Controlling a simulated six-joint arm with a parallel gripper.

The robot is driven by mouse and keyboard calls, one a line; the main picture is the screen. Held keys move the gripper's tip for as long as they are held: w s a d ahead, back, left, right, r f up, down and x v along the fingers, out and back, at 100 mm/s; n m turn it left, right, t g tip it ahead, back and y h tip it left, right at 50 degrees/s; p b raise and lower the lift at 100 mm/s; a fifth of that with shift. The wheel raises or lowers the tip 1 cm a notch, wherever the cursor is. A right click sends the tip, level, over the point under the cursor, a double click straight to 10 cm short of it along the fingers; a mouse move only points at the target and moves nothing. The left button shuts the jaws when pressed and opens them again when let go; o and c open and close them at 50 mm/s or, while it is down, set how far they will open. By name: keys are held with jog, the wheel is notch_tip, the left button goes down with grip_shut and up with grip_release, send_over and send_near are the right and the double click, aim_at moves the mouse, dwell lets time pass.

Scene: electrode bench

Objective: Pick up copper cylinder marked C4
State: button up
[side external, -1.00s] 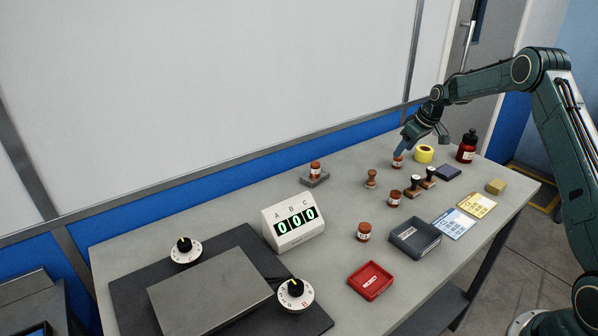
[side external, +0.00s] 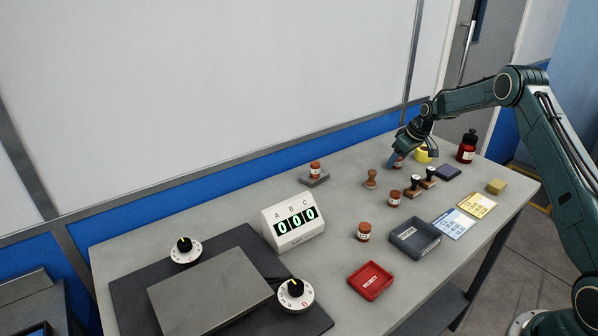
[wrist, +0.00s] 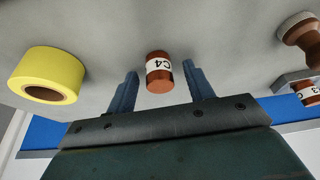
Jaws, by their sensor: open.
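The copper cylinder marked C4 (wrist: 158,72) stands on the table in the wrist view, its white label facing the camera. It lies between and a little beyond the two blue fingers of my gripper (wrist: 160,90), which is open. In the side view my gripper (side external: 396,158) is low over the far part of the table, at the C4 cylinder (side external: 394,165), which is mostly hidden behind the fingers. I cannot tell whether the fingers touch it.
A yellow tape roll (wrist: 47,75) lies close beside my gripper. A grey tray (side external: 398,247) and red tray (side external: 361,287) lie nearer the front. A red bottle (side external: 467,146) stands at the right.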

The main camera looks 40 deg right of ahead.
dwell(0.3)
grip_shut()
jog(key=shift+r, duration=0.15)
notch_tip(320, 180, up, 20)
dwell(0.8)
dwell(0.5)
